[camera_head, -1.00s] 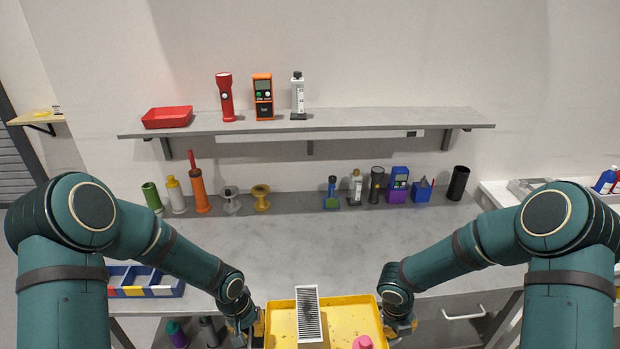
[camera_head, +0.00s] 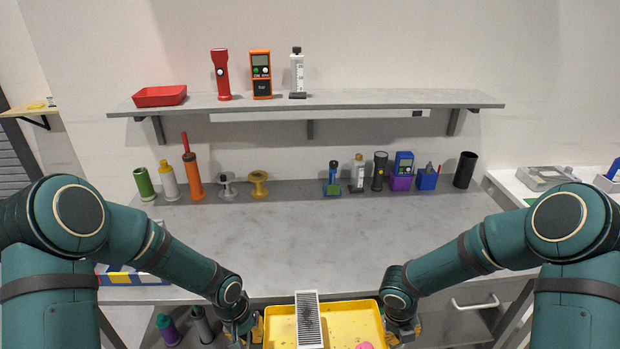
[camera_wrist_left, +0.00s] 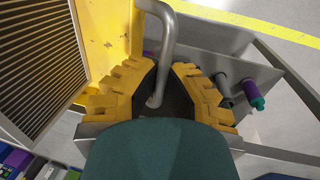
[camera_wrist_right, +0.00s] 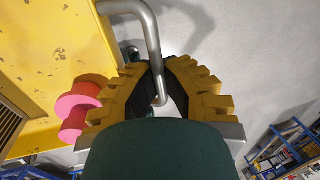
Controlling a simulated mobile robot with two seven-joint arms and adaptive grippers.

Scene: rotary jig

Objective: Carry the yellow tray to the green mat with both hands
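The yellow tray (camera_head: 281,335) is at the bottom edge of the head view, in front of the grey bench; its near part is cut off. It carries a white-framed grille (camera_head: 309,320) and a pink thing (camera_head: 364,346), a pink and red spool-like part in the right wrist view (camera_wrist_right: 78,105). My left gripper (camera_wrist_left: 162,75) is shut on the tray's grey bar handle (camera_wrist_left: 166,35). My right gripper (camera_wrist_right: 160,75) is shut on the opposite handle (camera_wrist_right: 150,30). A small green patch (camera_head: 531,201) shows on the white side table; I cannot tell if it is the mat.
The grey bench (camera_head: 310,240) has a wide clear middle, with bottles, spools and devices along its back. A wall shelf (camera_head: 330,102) above holds a red tray, a flashlight and a meter. A blue bin (camera_head: 130,276) is at left, partly behind my arm. A drawer handle (camera_head: 476,303) sticks out.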

